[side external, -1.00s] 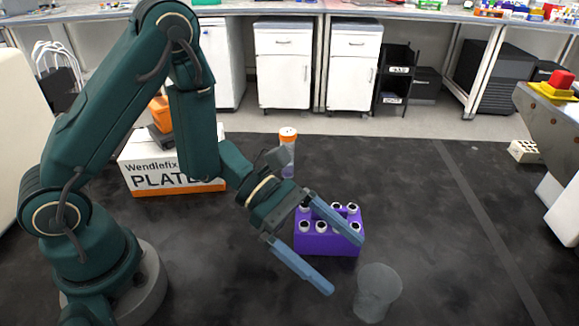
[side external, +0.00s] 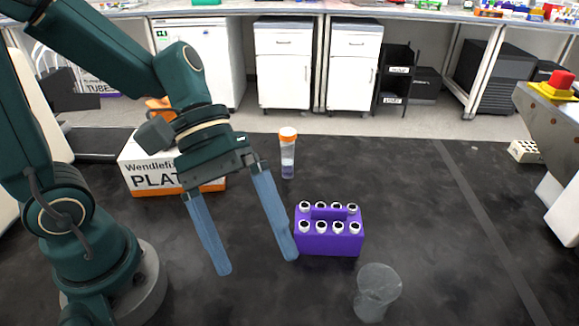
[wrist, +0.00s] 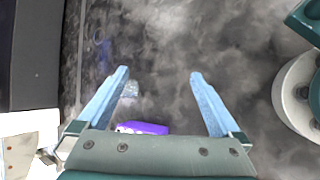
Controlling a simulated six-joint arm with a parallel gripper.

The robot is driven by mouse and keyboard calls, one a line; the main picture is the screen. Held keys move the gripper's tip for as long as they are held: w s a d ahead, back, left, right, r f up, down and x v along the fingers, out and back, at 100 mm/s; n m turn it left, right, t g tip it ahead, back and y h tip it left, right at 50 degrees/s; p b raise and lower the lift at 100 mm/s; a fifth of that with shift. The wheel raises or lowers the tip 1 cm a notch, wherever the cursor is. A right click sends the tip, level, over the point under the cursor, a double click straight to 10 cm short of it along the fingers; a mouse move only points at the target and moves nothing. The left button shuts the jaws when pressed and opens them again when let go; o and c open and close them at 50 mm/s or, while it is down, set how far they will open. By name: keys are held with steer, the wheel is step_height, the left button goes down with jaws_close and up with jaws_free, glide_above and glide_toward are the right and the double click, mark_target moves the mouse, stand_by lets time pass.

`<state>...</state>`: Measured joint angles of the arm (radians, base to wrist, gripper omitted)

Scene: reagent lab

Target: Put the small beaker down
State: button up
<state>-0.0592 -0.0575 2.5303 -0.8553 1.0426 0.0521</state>
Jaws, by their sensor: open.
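The small beaker (side external: 377,292) is a clear, greyish cup. It stands upright on the dark bench top at the front, right of my gripper and clear of it.
The purple rack (side external: 329,241) of white vials is close to the right finger. An orange-capped tube (side external: 288,155) stands behind it. A white and orange box (side external: 150,173) is behind my gripper. The bench right of the beaker is clear.

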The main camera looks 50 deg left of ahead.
steer(key=a+r+m+t+y, duration=0.3)
steer(key=a+m+t+y, duration=0.3)
steer(key=a, duration=0.5)
steer(key=shift+w+a+m+t+y, duration=0.2)
steer(key=shift+a+m+t+y, duration=0.2)
steer(key=shift+y, duration=0.8)
steer(key=shift+r, duration=0.1)
